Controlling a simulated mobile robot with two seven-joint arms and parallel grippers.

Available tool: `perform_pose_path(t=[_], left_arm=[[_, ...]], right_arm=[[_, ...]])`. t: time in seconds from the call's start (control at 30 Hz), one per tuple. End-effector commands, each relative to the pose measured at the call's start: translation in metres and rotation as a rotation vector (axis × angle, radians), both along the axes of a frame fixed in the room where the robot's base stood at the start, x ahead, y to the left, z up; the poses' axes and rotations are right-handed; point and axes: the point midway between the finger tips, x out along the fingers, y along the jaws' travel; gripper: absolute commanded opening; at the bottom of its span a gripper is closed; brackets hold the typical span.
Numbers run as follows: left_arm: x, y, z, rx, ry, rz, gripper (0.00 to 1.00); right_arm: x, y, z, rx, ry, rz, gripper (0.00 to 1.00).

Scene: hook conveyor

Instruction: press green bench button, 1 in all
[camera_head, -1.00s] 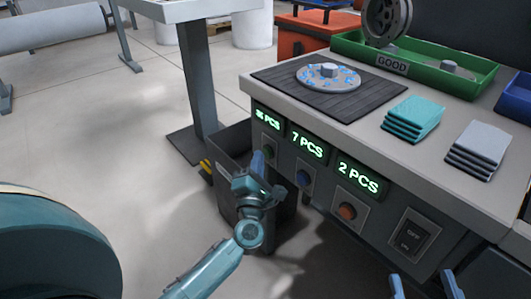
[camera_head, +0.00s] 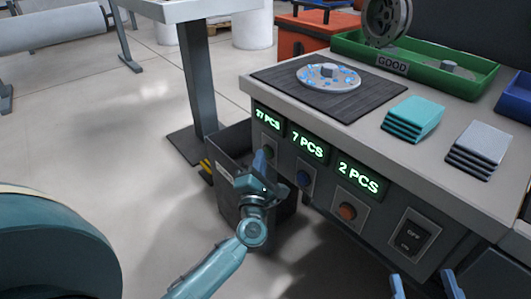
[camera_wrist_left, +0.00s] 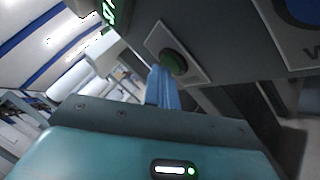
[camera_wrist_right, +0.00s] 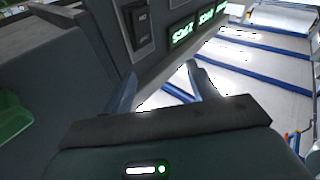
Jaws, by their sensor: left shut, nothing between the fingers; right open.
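The green button (camera_wrist_left: 174,62) sits on a pale square plate on the bench front, clear in the left wrist view. In the head view its plate (camera_head: 268,145) is partly covered by my left gripper (camera_head: 260,160). My left gripper is shut and empty, its blue fingertips (camera_wrist_left: 162,72) right at the button's lower-left edge; I cannot tell whether they touch.
A blue button (camera_head: 303,179) and an orange button (camera_head: 347,211) sit further right on the bench front, under displays of 7 PCS and 2 PCS. An on/off switch (camera_head: 411,237) follows. A dark bin (camera_head: 228,172) stands below the left gripper.

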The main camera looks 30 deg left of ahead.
Motion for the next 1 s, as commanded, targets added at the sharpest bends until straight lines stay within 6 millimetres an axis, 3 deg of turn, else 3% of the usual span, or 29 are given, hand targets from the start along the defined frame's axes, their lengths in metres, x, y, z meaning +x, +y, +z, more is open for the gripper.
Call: perform_pose_path(t=[0.3, 0.67, 1.0], left_arm=[[-0.014, 0.005, 0.001, 0.002, 0.000, -0.001, 0.00], [-0.016, 0.006, 0.001, 0.001, 0.000, -0.001, 0.00], [-0.045, 0.018, 0.000, 0.002, 0.002, -0.001, 0.00]], right_arm=[[0.000, 0.000, 0.005, -0.001, 0.002, 0.000, 0.58], [-0.001, 0.000, 0.003, 0.000, 0.005, 0.000, 0.58], [-0.001, 0.000, 0.010, -0.001, 0.006, 0.000, 0.58]])
